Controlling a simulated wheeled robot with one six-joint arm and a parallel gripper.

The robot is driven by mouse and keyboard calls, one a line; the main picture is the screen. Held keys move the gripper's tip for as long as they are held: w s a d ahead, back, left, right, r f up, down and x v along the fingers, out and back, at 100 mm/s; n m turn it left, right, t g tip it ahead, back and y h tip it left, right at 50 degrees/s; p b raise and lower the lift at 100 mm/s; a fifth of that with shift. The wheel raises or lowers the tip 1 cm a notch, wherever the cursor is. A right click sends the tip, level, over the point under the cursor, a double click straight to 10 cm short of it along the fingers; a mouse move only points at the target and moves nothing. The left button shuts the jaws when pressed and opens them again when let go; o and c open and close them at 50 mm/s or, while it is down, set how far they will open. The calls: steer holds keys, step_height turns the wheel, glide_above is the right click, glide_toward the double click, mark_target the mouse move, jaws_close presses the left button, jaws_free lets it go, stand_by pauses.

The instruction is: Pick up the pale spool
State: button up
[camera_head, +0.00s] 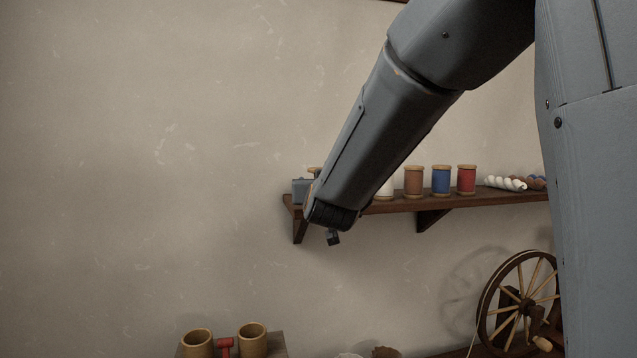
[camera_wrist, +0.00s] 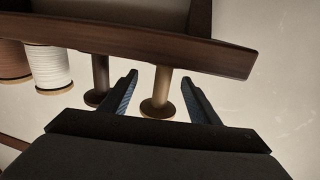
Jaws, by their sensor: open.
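The pale spool (camera_wrist: 161,88) is a bare, light wooden spool with a thin stem and a round flange. In the wrist view it stands out at the shelf edge, between the fingers of my gripper (camera_wrist: 160,77). The gripper is open, with a visible gap on each side of the spool. In the head view only a wooden spool top (camera_head: 314,170) shows beside my arm, probably the same spool. My arm hides the rest there, and the fingers cannot be made out in that view.
A darker bare spool (camera_wrist: 99,80) stands close beside the left finger. A white spool (camera_wrist: 48,68) and a brown spool (camera_wrist: 12,62) are farther left. On the shelf (camera_head: 395,207) are also blue (camera_head: 440,181) and red (camera_head: 466,180) spools. The wall left is clear.

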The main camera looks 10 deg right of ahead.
steer(key=shift+w+d+p, duration=0.15)
steer(key=shift+w+p, duration=0.35)
steer(key=shift+w, duration=1.05)
steer(key=shift+c, duration=0.5)
steer(key=c, duration=1.1)
steer(key=shift+o, duration=0.2)
steer(key=shift+r, duration=0.1)
